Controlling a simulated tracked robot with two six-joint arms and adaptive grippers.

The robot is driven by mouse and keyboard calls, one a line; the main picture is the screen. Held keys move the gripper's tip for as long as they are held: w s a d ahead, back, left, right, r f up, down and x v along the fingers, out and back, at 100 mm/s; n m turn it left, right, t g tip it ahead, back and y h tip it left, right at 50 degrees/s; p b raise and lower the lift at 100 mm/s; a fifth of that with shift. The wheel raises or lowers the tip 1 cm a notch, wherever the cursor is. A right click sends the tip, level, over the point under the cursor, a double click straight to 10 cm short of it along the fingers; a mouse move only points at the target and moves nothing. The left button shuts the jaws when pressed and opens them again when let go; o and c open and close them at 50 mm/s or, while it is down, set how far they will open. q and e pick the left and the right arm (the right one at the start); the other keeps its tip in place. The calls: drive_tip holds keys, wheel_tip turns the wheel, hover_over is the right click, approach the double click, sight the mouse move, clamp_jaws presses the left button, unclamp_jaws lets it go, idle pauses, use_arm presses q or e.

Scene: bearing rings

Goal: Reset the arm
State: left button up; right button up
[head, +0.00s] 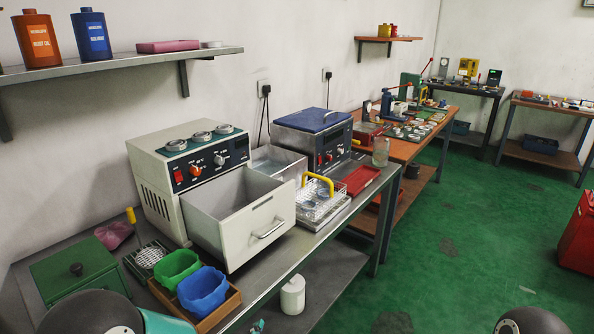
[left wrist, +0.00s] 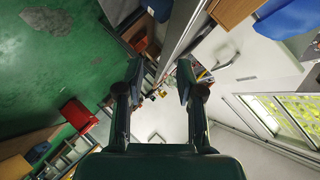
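My left gripper (left wrist: 160,75) shows in the left wrist view with its two dark fingers spread apart. Nothing is visible between the fingers. In the head view, dark rounded parts of my arms show at the bottom left and bottom right edges, but neither gripper can be made out there. My right gripper is in neither view.
A bench holds a beige machine (head: 161,192) with an open drawer (head: 246,226), a blue-lidded unit (head: 312,121), a yellow-handled basket (head: 318,182), a green box (head: 78,268) and green and blue bins (head: 203,291). A shelf (head: 120,66) hangs above.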

use_arm(q)
drive_tip(key=s+a+f+n+g+h+p, duration=0.2)
drive_tip(key=s+f+n+g, duration=0.4)
drive_tip(key=s, duration=0.5)
drive_tip(key=s+a+f+n+g+h+p, duration=0.1)
drive_tip(key=s+a+f+n+g+p, duration=0.1)
drive_tip(key=s+f+n+g, duration=0.4)
drive_tip(key=s+a+f+n, duration=0.1)
drive_tip(key=s+f, duration=0.3)
drive_tip(key=s, duration=0.2)
drive_tip(key=shift+s+f+h, duration=0.15)
drive_tip(key=shift+h, duration=0.25)
